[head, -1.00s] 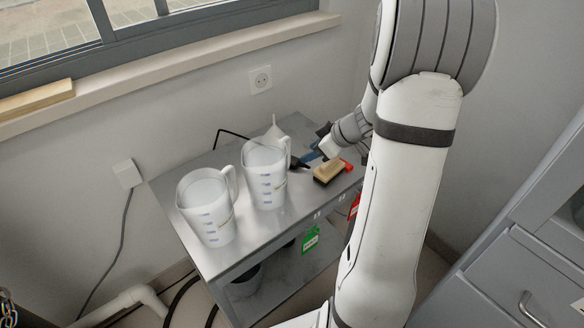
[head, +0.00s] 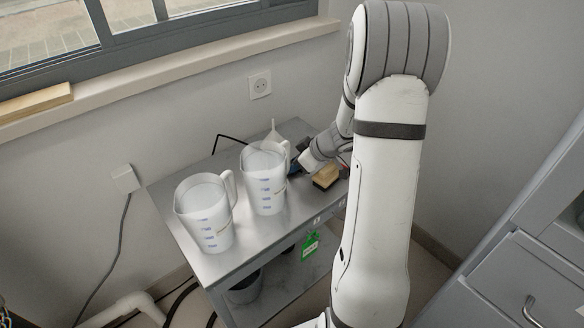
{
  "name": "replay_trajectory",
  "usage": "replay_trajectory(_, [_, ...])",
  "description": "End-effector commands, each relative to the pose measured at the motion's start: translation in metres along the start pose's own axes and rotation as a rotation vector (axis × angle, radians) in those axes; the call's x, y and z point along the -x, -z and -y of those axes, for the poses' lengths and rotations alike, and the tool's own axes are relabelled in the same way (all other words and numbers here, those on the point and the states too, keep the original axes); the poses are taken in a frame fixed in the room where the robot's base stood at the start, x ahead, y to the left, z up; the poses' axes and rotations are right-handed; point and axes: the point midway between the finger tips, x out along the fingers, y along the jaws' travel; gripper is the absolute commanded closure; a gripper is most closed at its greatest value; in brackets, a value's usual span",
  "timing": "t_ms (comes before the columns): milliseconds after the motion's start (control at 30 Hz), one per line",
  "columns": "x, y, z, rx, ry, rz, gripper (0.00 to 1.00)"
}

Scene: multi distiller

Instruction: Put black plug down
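A black cable (head: 228,137) arches up from the back of the grey metal table (head: 268,236) and runs behind the right measuring jug (head: 264,184). The plug at its end is not clearly visible; a small dark shape shows just right of that jug, partly covered by my wrist. My gripper (head: 297,167) is low over the table, between the right jug and a wooden-backed brush (head: 326,176). Its fingers are mostly hidden by my wrist, so I cannot see whether they hold the plug.
A second measuring jug (head: 205,212) stands at the table's left. A white funnel-like piece (head: 273,131) stands behind the right jug. The front middle of the tabletop is clear.

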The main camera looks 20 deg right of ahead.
Motion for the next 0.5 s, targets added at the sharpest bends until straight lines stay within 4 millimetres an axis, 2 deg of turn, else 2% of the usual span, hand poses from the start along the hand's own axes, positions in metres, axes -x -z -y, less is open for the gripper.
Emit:
replay_trajectory(33, [0.0001, 0.0, 0.0, 0.0, 0.0, 0.0, 0.75])
replay_trajectory(267, [0.0002, 0.0001, 0.0, 0.0, 0.0, 0.0, 0.94])
replay_trajectory(500, [0.0016, 0.0009, -0.0007, 0.0, 0.0, 0.0, 0.95])
